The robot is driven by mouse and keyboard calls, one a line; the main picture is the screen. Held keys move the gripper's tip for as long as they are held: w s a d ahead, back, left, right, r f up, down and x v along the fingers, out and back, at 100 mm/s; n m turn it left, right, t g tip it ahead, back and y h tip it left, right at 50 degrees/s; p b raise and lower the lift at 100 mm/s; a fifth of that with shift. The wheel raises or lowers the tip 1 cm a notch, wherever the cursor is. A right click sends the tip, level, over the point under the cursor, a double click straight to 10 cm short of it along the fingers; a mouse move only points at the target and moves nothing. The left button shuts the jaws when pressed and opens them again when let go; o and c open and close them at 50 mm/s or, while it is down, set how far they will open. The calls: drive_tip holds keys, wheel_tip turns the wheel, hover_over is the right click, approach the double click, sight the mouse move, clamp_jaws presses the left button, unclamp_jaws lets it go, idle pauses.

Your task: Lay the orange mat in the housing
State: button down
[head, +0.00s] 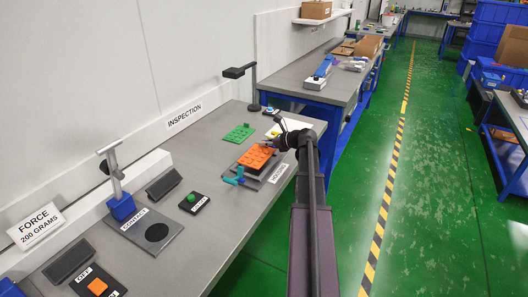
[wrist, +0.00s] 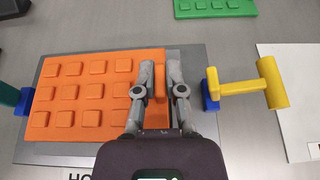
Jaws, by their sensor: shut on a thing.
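The orange mat (wrist: 82,95), with rows of raised square pads, is over the grey housing plate (wrist: 215,135) in the wrist view. In the head view the mat (head: 256,158) covers most of the housing (head: 256,182). My gripper (wrist: 160,80) is shut on an upright orange tab near the mat's right end. A dark strip of the housing shows beneath my fingers. Whether the mat rests fully down in the housing or is slightly above it, I cannot tell. My gripper and arm hide part of the mat's right side in the head view.
A teal handle (head: 234,177) stands at the housing's left side. A yellow handle on a blue base (wrist: 268,82) stands at its right. A green mat (head: 240,132) lies behind. A white sheet (wrist: 292,105) is to the right. Bench space left of the housing is partly clear.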

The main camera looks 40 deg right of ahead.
sight(268, 149)
drive_tip(key=shift+f+b, duration=1.35)
drive_tip(key=shift+f, duration=0.25)
drive_tip(key=shift+f, duration=0.1)
drive_tip(key=c, duration=0.7)
unclamp_jaws()
drive_tip(key=shift+s+r, duration=0.15)
drive_tip(key=shift+r, duration=0.15)
drive_tip(key=p+v, duration=0.4)
drive_tip(key=v, duration=0.7)
drive_tip(key=shift+s+d+p, duration=0.2)
drive_tip(key=shift+s+p, duration=0.15)
drive_tip(key=shift+w, duration=0.1)
